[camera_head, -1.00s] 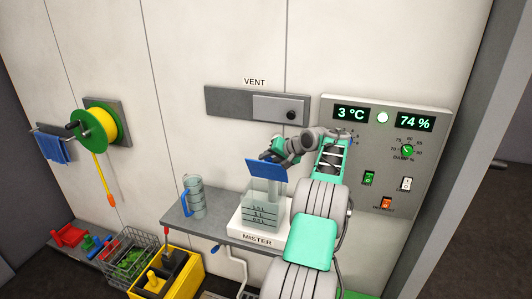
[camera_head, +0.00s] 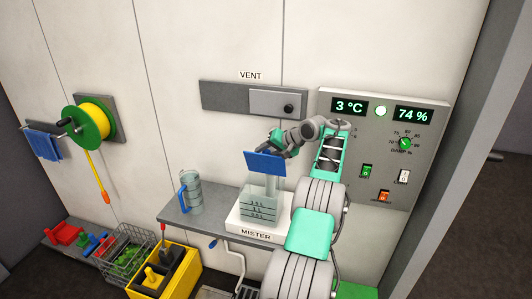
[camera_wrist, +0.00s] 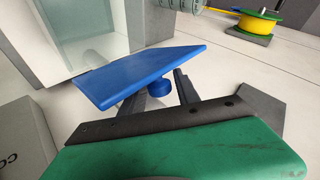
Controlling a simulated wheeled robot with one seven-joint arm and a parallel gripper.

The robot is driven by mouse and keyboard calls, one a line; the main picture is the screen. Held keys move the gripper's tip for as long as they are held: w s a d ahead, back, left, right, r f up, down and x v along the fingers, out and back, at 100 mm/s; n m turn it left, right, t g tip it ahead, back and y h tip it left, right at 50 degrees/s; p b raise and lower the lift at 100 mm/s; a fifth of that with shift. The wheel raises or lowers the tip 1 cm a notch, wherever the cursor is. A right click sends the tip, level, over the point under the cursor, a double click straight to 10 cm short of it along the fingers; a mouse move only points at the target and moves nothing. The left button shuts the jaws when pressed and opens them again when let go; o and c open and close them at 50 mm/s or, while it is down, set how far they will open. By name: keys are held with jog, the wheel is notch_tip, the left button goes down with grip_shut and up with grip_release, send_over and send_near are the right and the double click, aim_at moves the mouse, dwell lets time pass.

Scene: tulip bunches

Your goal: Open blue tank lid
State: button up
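The blue tank lid (camera_head: 265,163) is raised and steeply tilted above the clear tank (camera_head: 260,205) on the white MISTER base (camera_head: 254,233). The lid also fills the middle of the wrist view (camera_wrist: 135,75), with a round blue knob (camera_wrist: 160,88) on its face. My gripper (camera_head: 273,143) is behind the lid's upper edge, its fingers hidden there. In the wrist view its two dark fingers (camera_wrist: 163,98) flank the knob closely and look shut on it, though the contact is partly hidden. The tank has level marks on its front.
A clear jug with a blue handle (camera_head: 191,192) stands left of the tank on the grey shelf (camera_head: 213,222). The control panel (camera_head: 368,150) is on the wall at right. The vent plate (camera_head: 225,97) is above. A yellow caddy (camera_head: 178,278) and wire basket (camera_head: 127,250) are lower left.

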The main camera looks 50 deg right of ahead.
jog(key=shift+o, duration=1)
jog(key=shift+s, duration=0.1)
jog(key=shift+d+r, duration=0.1)
jog(key=shift+s+r, duration=0.15)
jog(key=shift+s, duration=0.05)
jog(key=v, duration=0.7)
jog(key=shift+s+r, duration=0.1)
jog(key=shift+s, duration=0.05)
